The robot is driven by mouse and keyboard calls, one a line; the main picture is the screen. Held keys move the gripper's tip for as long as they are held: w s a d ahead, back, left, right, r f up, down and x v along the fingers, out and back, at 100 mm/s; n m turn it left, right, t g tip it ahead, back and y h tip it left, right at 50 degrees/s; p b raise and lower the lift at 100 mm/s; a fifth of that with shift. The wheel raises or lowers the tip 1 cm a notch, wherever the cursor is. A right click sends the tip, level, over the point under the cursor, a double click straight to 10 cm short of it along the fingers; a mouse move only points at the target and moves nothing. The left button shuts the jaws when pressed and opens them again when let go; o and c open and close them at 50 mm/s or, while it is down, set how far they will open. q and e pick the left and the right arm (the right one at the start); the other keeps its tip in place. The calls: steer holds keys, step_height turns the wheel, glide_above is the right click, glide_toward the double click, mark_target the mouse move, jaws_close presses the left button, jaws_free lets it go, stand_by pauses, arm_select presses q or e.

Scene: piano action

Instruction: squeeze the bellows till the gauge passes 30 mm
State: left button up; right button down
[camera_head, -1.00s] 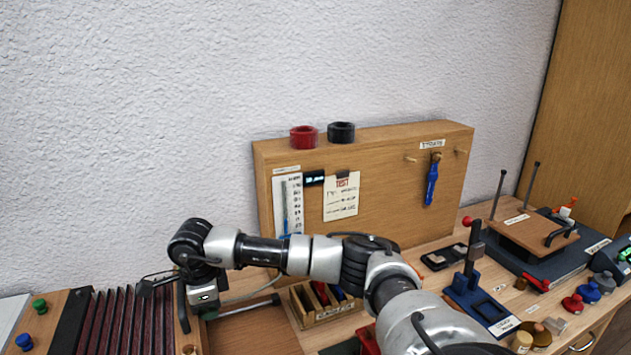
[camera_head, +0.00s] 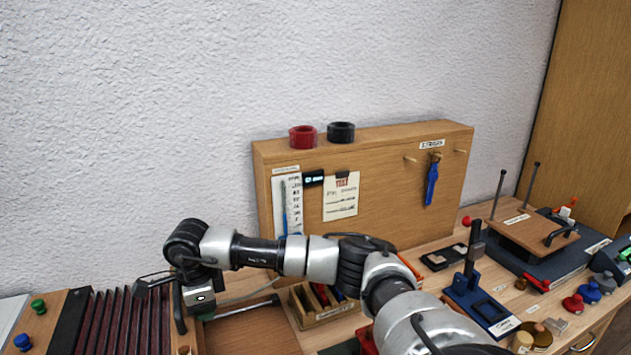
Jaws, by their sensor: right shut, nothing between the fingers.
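The bellows (camera_head: 115,322) lies at the lower left, with dark red pleats between wooden end boards. A dark upright handle (camera_head: 179,309) stands at its right end. The gauge (camera_head: 288,206) is a white scale with a bluish column on the wooden board; its marks are too small to read. My right gripper (camera_head: 143,288) is shut and empty at the bellows' right end, beside the handle. Whether it touches the handle or the end board, I cannot tell. My right arm reaches across from the lower right. My left gripper is not in view.
The wooden board (camera_head: 390,170) stands behind my arm, with a red ring (camera_head: 303,138) and a black ring (camera_head: 341,132) on top. A small wooden box (camera_head: 325,306) and a blue stand (camera_head: 478,300) are near my arm. Several small items crowd the right side.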

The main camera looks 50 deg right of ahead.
steer(key=shift+w+a, duration=0.2)
steer(key=shift+a, duration=0.2)
stand_by(1.4)
steer(key=shift+w+a+b, duration=0.15)
steer(key=shift+a+b, duration=0.05)
steer(key=shift+b, duration=0.5)
stand_by(3.1)
steer(key=shift+s+d, duration=0.35)
steer(key=shift+d, duration=0.25)
steer(key=shift+s+d, duration=0.55)
steer(key=shift+d, duration=0.35)
stand_by(0.3)
